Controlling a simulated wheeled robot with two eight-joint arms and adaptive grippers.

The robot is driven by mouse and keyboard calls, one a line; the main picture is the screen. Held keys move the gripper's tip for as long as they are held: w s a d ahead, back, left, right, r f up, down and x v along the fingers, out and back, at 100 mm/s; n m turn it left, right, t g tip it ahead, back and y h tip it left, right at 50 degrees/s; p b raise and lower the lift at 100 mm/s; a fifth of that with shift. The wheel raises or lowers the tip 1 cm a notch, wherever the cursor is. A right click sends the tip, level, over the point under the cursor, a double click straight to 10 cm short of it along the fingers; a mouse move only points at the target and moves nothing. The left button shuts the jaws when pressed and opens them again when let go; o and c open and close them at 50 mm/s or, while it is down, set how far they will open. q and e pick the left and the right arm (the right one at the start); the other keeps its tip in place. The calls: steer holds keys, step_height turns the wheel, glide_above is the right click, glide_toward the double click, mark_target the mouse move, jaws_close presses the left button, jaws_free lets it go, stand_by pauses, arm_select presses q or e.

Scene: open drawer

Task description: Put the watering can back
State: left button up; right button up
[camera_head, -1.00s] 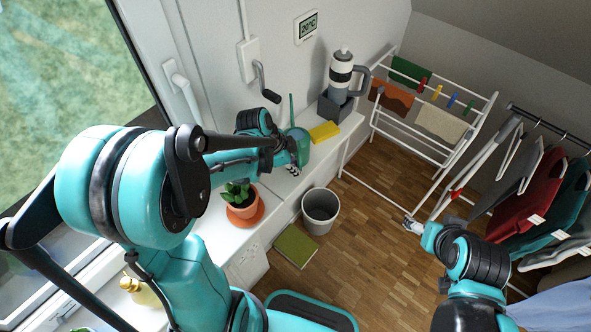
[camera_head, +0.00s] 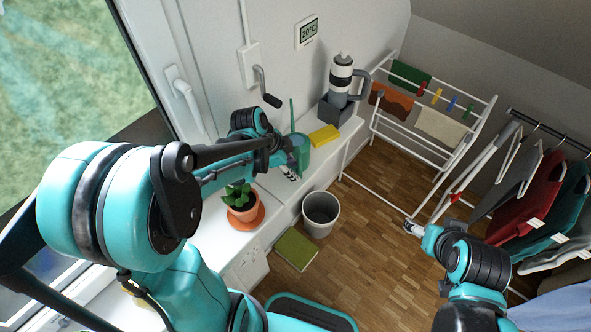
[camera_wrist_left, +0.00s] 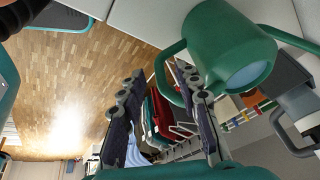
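The green watering can (camera_head: 304,157) stands on the white ledge beside the wall, behind my left gripper. In the left wrist view the can (camera_wrist_left: 222,40) fills the upper right, with its loop handle (camera_wrist_left: 160,68) toward the fingers. My left gripper (camera_head: 287,151) is at the can's near side and hides part of it. In the wrist view its two fingers (camera_wrist_left: 160,108) are apart, and the handle reaches toward the gap, close to the right finger; I cannot tell if they touch. My right gripper (camera_head: 411,227) is far from the can, near the drying rack; its fingers are too small to judge.
A potted plant (camera_head: 241,208) on an orange saucer stands nearer on the ledge. A yellow block (camera_head: 324,135) and a grey box (camera_head: 335,110) holding a bottle (camera_head: 341,80) are beyond the can. A wall crank (camera_head: 268,92) juts out above. A bin (camera_head: 321,212) stands below.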

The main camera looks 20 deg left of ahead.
arm_select(q)
steer(key=p+v, duration=0.2)
steer(key=v, duration=0.7)
steer(key=s+d+r+n+t+y, duration=0.3)
steer(key=s+n, duration=0.6)
steer(key=n, duration=0.3)
steer(key=shift+d+r+n+t, duration=0.35)
steer(key=shift+n+t, duration=0.05)
steer(key=shift+t, duration=0.2)
steer(key=shift+f, duration=0.15)
step_height(320, 180, down, 11)
steer(key=b, duration=1.1)
